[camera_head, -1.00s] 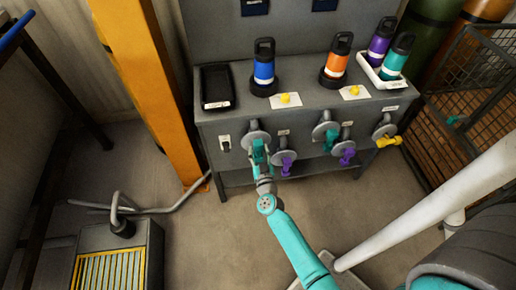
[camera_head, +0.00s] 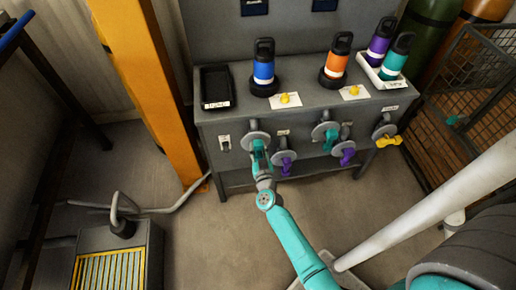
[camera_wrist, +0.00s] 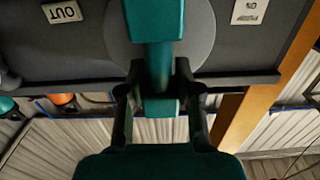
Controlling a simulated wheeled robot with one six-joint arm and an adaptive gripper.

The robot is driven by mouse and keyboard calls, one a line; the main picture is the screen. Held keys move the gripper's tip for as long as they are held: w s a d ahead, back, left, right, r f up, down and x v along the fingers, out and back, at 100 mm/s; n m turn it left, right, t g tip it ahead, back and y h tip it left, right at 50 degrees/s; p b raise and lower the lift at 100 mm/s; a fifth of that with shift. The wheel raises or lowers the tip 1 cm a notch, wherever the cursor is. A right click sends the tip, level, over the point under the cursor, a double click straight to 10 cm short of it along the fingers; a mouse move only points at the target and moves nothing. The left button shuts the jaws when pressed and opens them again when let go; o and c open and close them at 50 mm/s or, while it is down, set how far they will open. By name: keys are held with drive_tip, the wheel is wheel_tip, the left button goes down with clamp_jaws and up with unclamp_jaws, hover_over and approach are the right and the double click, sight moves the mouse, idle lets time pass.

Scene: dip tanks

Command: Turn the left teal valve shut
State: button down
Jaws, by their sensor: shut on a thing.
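The left teal valve (camera_head: 258,147) is on the front of the grey bench, at the left end of the valve row, in front of a round grey flange (camera_head: 250,137). My gripper (camera_head: 262,163) reaches it from below and in front. In the wrist view the dark fingers of my gripper (camera_wrist: 158,82) stand on both sides of the teal valve handle (camera_wrist: 160,22) and are shut on it. The handle's exact angle is partly hidden by my gripper in the head view. A second teal valve (camera_head: 330,142) sits further right.
Purple valves (camera_head: 284,163) and (camera_head: 346,155) hang close to the right, with a yellow valve (camera_head: 388,141) beyond. A switch plate (camera_head: 225,143) is just left. Bottles and a black tray (camera_head: 216,102) stand on top.

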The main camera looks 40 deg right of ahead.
drive_tip(key=shift+d+m, duration=0.1)
drive_tip(key=shift+m, duration=0.2)
drive_tip(key=m, duration=0.3)
drive_tip(key=shift+s+d+m, duration=0.25)
drive_tip(key=shift+d+m, duration=0.05)
drive_tip(key=shift+m, duration=0.1)
drive_tip(key=m, duration=0.4)
drive_tip(key=shift+s+d+f+m, duration=0.2)
drive_tip(key=shift+d+f+m, duration=0.05)
drive_tip(key=shift+d+m, duration=0.05)
drive_tip(key=shift+s+d+f+m, duration=0.1)
drive_tip(key=shift+f+m, duration=0.2)
drive_tip(key=shift+m, duration=1.15)
drive_tip(key=shift+s+d+f+m, duration=0.1)
drive_tip(key=shift+f+m, duration=0.15)
drive_tip(key=shift+m, duration=1.25)
drive_tip(key=shift+s+d+f+m, duration=0.1)
drive_tip(key=shift+f+m, duration=0.2)
drive_tip(key=shift+m, duration=1.15)
drive_tip(key=c, duration=1)
unclamp_jaws()
